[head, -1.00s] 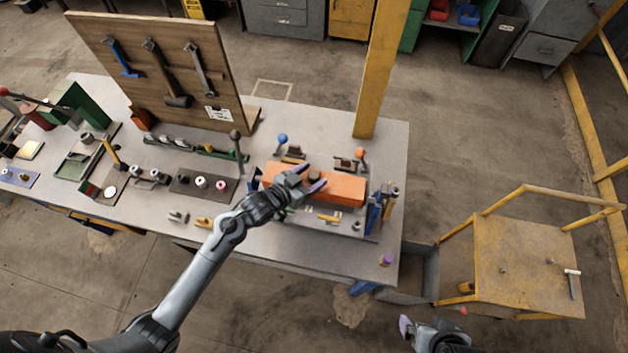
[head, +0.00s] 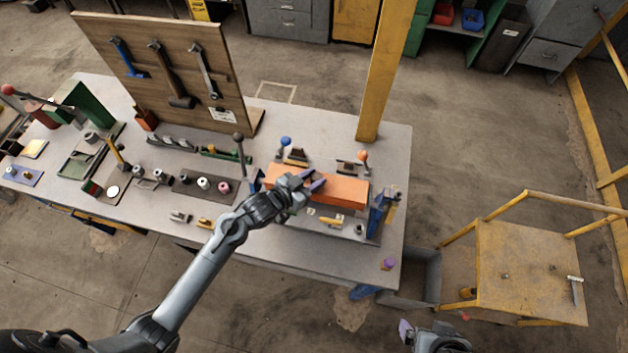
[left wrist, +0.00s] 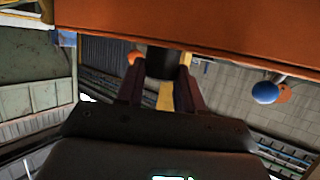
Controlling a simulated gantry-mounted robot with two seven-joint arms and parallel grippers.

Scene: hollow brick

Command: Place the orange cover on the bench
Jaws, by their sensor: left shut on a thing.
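The orange cover (head: 345,192) is a long block-shaped piece at the right part of the grey bench (head: 330,125), over a fixture. In the left wrist view the cover (left wrist: 220,25) fills the top, with a black knob (left wrist: 160,62) on it. My left gripper (head: 313,181) is at the middle of the cover, its two fingers shut on that knob. The gripper hides the knob in the head view. Whether the cover rests on the fixture or is lifted, I cannot tell. My right gripper (head: 404,328) is partly in view at the bottom edge, away from the bench.
Blue-knobbed (head: 285,142) and orange-knobbed (head: 363,156) levers stand behind the cover. A yellow post (head: 383,75) rises at the bench's back edge. A wooden tool board (head: 165,75) stands at back left. Bare bench lies right of the post and behind the levers.

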